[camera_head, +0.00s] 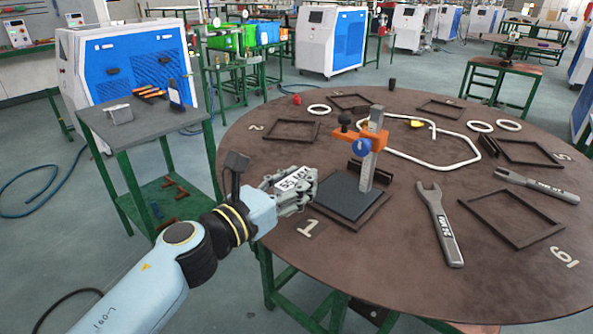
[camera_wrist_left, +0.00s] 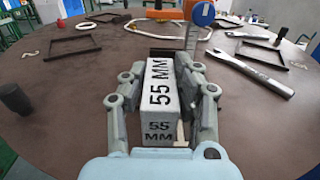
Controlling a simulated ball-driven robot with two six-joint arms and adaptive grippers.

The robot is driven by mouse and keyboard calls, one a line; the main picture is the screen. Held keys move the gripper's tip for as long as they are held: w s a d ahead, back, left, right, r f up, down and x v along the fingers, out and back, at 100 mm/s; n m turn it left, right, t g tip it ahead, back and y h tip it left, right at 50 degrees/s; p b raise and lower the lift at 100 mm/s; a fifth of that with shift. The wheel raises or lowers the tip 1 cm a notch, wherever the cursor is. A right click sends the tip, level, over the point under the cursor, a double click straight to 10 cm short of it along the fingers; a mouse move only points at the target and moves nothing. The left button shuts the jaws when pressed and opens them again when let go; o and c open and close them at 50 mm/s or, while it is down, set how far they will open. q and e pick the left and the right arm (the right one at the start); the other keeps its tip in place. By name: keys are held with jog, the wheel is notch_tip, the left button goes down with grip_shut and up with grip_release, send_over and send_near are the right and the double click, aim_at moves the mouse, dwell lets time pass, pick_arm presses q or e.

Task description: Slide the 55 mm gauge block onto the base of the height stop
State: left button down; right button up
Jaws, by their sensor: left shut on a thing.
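The 55 mm gauge block (camera_head: 290,181) is a pale grey block marked "55 MM". My left gripper (camera_head: 297,190) is shut on it and holds it at the left side of the height stop. In the left wrist view the block (camera_wrist_left: 160,90) lies lengthwise between the two fingers of the gripper (camera_wrist_left: 162,100). The height stop has a dark flat base (camera_head: 345,203), an upright steel scale (camera_head: 368,168) and an orange arm (camera_head: 355,137) with a blue knob (camera_head: 361,147). Whether the block touches the base I cannot tell. My right gripper is out of view.
A wrench (camera_head: 440,225) lies right of the height stop, and another (camera_head: 537,186) farther right. Dark square frames (camera_head: 515,217), white rings (camera_head: 480,126) and a white looped tube (camera_head: 440,164) lie on the round brown table (camera_head: 400,270). The front of the table is clear.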

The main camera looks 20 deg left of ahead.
pick_arm(q)
jog(key=shift+d, duration=0.1)
jog(key=shift+w, duration=0.1)
jog(key=shift+w+d+f+b, duration=0.15)
jog(key=shift+w+f+b, duration=0.25)
jog(key=shift+w+b, duration=0.1)
jog(key=w, duration=0.1)
jog(key=w+f+b, duration=0.1)
jog(key=w+d, duration=0.1)
jog(key=shift+f+b, duration=0.3)
jog(key=shift+b, duration=0.1)
jog(key=x, duration=0.4)
jog(key=shift+w+d+b, duration=0.1)
jog(key=shift+w+b, duration=0.1)
jog(key=shift+b, duration=0.15)
jog(key=shift+x, duration=1.1)
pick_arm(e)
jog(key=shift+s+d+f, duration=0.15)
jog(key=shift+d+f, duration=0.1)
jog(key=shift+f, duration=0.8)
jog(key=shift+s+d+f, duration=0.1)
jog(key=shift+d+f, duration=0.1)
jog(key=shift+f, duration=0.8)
pick_arm(q)
jog(key=shift+f+b, duration=0.25)
jog(key=shift+b, duration=0.2)
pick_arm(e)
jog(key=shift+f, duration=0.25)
